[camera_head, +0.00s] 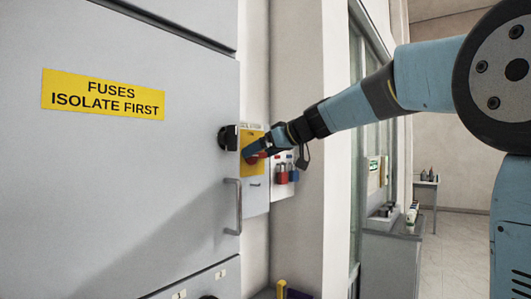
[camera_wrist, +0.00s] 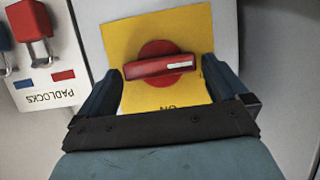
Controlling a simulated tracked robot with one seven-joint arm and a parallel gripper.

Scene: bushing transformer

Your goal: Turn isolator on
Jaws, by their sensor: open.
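The isolator is a red rotary handle (camera_wrist: 160,67) on a red disc, mounted on a yellow plate (camera_wrist: 115,35). In the wrist view the handle lies crosswise, slightly tilted, and an upside-down "ON" shows on the plate below it. My gripper (camera_wrist: 159,70) is open, with one finger on each side of the handle, near its ends. I cannot tell whether the fingers touch it. In the head view my gripper (camera_head: 256,150) reaches the yellow plate (camera_head: 246,166) and partly covers the red handle (camera_head: 256,158).
A padlock board (camera_wrist: 45,97) with a red padlock (camera_wrist: 30,22) hangs beside the plate; it also shows in the head view (camera_head: 279,162). A grey cabinet with a "FUSES ISOLATE FIRST" sign (camera_head: 103,94), a door handle (camera_head: 234,207) and a black knob (camera_head: 228,138) stands left.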

